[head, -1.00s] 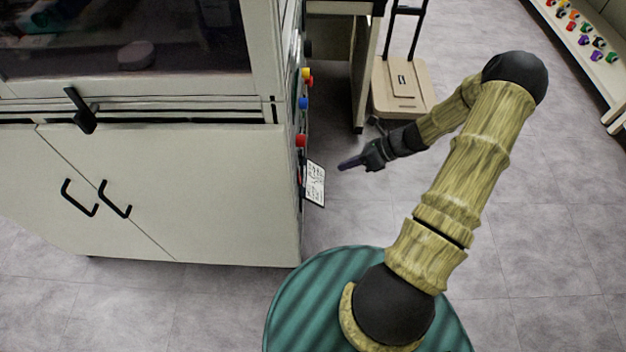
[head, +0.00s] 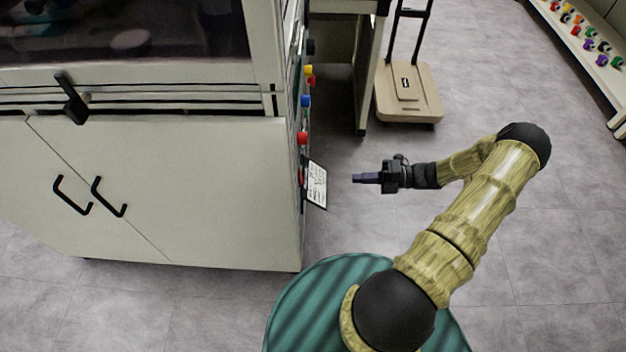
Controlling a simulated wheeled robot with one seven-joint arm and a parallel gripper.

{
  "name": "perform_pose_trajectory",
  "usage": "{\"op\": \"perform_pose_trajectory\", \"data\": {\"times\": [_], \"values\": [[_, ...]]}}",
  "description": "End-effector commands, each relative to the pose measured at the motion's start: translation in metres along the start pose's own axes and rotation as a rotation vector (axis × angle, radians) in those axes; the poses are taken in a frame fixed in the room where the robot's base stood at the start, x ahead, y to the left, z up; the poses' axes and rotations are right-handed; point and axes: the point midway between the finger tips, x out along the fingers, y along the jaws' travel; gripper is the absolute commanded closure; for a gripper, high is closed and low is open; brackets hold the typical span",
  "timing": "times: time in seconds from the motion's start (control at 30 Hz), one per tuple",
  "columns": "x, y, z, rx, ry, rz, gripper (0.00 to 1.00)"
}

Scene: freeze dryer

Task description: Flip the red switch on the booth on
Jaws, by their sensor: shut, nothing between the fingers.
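The booth (head: 190,190) is a large pale cabinet at the left. Its right side carries a column of coloured controls, seen nearly edge-on. A red knob-like control (head: 302,138) sticks out there, and a smaller red part (head: 301,177) shows lower, partly hidden beside a white label card (head: 317,184). I cannot tell which red part is the switch or how it is set. My gripper (head: 356,178) is shut and empty. It points left at the booth's side, at about the card's height in the picture, with a gap between its tips and the card.
A blue control (head: 305,100) and a yellow one (head: 308,69) sit higher on the same side. A beige platform trolley (head: 408,100) stands behind my arm, next to a table leg (head: 366,90). A shelf with coloured items (head: 590,42) is at the far right. Floor right of the arm is clear.

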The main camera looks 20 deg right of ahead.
Motion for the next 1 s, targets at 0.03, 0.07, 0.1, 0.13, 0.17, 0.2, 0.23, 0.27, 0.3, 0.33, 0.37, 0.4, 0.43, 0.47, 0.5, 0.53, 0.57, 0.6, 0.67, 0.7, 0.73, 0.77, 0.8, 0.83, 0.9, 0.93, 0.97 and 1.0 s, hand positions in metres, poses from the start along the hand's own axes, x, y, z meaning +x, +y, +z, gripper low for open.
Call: {"op": "perform_pose_trajectory", "data": {"times": [0.03, 0.07, 0.1, 0.13, 0.17, 0.2, 0.23, 0.27, 0.3, 0.33, 0.37, 0.4, 0.43, 0.47, 0.5, 0.53, 0.57, 0.6, 0.67, 0.7, 0.73, 0.77, 0.8, 0.83, 0.9, 0.93, 0.97, 1.0], "values": [[0.000, 0.000, 0.000, 0.000, 0.001, 0.000, 1.00], [0.001, 0.000, 0.000, -0.001, 0.001, -0.001, 1.00], [0.002, 0.000, 0.000, -0.001, 0.001, -0.001, 1.00], [0.003, 0.000, 0.000, -0.001, 0.002, -0.001, 1.00], [0.005, 0.000, 0.000, -0.001, 0.002, -0.001, 1.00], [0.007, 0.000, 0.000, -0.001, 0.003, 0.000, 1.00], [0.010, 0.000, 0.000, -0.001, 0.003, 0.001, 1.00], [0.014, 0.000, -0.001, -0.001, 0.004, 0.001, 1.00], [0.019, -0.001, -0.001, 0.000, 0.004, 0.000, 1.00], [0.023, 0.000, -0.001, -0.001, 0.004, 0.001, 1.00], [0.028, 0.000, -0.001, -0.001, 0.004, 0.002, 1.00], [0.034, -0.001, -0.001, 0.000, 0.005, 0.001, 1.00], [0.040, -0.001, -0.001, 0.000, 0.005, 0.002, 1.00], [0.045, -0.001, -0.001, -0.001, 0.005, 0.001, 1.00], [0.052, -0.001, -0.001, -0.001, 0.006, 0.002, 1.00], [0.058, -0.001, -0.001, -0.001, 0.006, 0.001, 1.00], [0.063, -0.001, -0.001, -0.002, 0.006, 0.002, 1.00], [0.070, -0.001, -0.001, -0.002, 0.005, 0.002, 1.00], [0.080, -0.001, -0.001, -0.001, 0.005, 0.001, 1.00], [0.087, -0.001, -0.001, -0.002, 0.005, 0.002, 1.00], [0.093, -0.002, -0.001, -0.002, 0.005, 0.001, 1.00], [0.098, -0.001, -0.001, -0.002, 0.005, 0.001, 1.00], [0.105, -0.001, -0.001, -0.002, 0.006, 0.001, 1.00], [0.111, -0.002, -0.001, -0.001, 0.006, 0.002, 1.00], [0.121, -0.002, -0.001, -0.001, 0.005, 0.001, 1.00], [0.125, -0.002, -0.001, -0.001, 0.004, 0.000, 1.00], [0.129, -0.002, -0.001, -0.002, 0.004, 0.001, 1.00], [0.133, -0.001, -0.001, -0.002, 0.003, 0.000, 1.00]]}}
